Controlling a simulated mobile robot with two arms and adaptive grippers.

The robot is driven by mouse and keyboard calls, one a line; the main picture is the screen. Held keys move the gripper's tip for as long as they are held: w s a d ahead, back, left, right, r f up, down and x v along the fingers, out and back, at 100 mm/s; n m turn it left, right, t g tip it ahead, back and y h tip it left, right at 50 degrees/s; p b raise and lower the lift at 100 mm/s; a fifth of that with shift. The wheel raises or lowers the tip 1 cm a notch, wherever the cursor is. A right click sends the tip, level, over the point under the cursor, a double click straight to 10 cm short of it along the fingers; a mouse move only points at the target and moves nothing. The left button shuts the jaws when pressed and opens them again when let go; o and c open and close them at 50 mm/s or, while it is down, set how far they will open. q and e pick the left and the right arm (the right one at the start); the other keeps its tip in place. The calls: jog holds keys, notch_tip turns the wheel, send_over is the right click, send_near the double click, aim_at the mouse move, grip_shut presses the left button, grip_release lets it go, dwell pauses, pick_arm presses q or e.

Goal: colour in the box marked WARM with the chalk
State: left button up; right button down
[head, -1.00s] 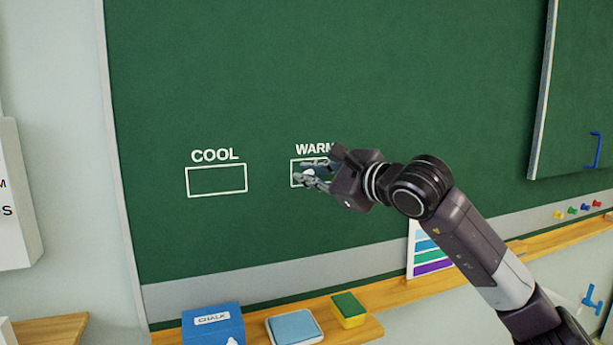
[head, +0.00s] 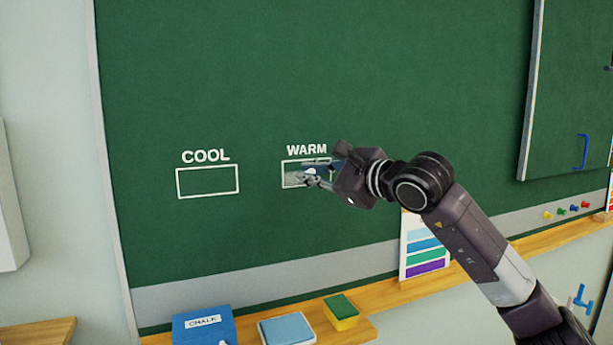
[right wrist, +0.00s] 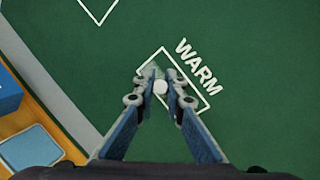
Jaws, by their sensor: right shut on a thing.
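The WARM box (head: 283,176) is a white outlined rectangle on the green chalkboard, under the word WARM; it also shows in the right wrist view (right wrist: 186,114). A pale grey-white chalk patch (head: 293,181) covers part of its left side. My right gripper (head: 314,173) is in front of the box, shut on a white piece of chalk (right wrist: 160,87). The chalk sits between the fingertips over the box; whether it touches the board I cannot tell. The fingers hide the right part of the box in the head view. My left gripper is not in view.
An empty COOL box (head: 208,195) is to the left. Below, the wooden ledge (head: 362,329) holds a blue CHALK box (head: 202,329), a blue-topped eraser (head: 287,329), a green-and-yellow sponge (head: 341,312) and a colour chart (head: 425,245). Pegs (head: 573,208) are at right.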

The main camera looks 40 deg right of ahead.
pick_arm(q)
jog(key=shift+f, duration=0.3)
pick_arm(e)
jog(key=shift+s+d, duration=0.1)
jog(key=shift+d, duration=0.5)
pick_arm(q)
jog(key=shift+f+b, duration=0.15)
jog(key=shift+b, duration=0.15)
pick_arm(e)
jog(key=shift+d+f, duration=0.1)
jog(key=shift+d, duration=0.05)
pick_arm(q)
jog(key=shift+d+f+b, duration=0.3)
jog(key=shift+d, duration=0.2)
pick_arm(e)
jog(key=shift+s+d, duration=0.25)
jog(key=shift+d, duration=0.4)
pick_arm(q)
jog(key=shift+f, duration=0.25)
pick_arm(e)
jog(key=shift+s+d, duration=0.1)
jog(key=shift+d, duration=0.65)
pick_arm(q)
jog(key=shift+b, duration=0.3)
